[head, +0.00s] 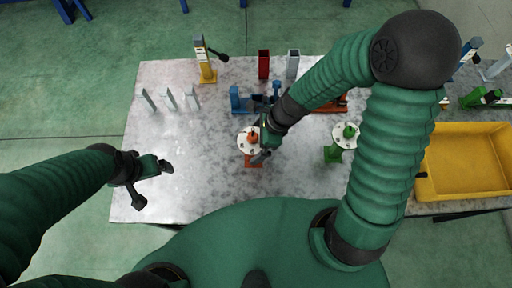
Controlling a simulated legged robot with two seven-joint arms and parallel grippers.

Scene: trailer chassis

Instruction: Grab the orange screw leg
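The orange screw leg (253,162) stands near the middle of the metal table, with a round white plate and an orange tip on top. My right gripper (264,149) is at the right side of this plate, very close to the orange tip. Its fingers are small and partly overlap the leg, so I cannot tell whether they touch or grip it. My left gripper (153,184) is over the left front part of the table, with its fingers spread and nothing between them.
A green screw leg (333,154) stands to the right, near my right arm. A blue part (240,100) lies behind the orange leg. Red (264,64) and yellow (205,62) parts stand at the back. A yellow bin (470,195) is at right. The table's left front is clear.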

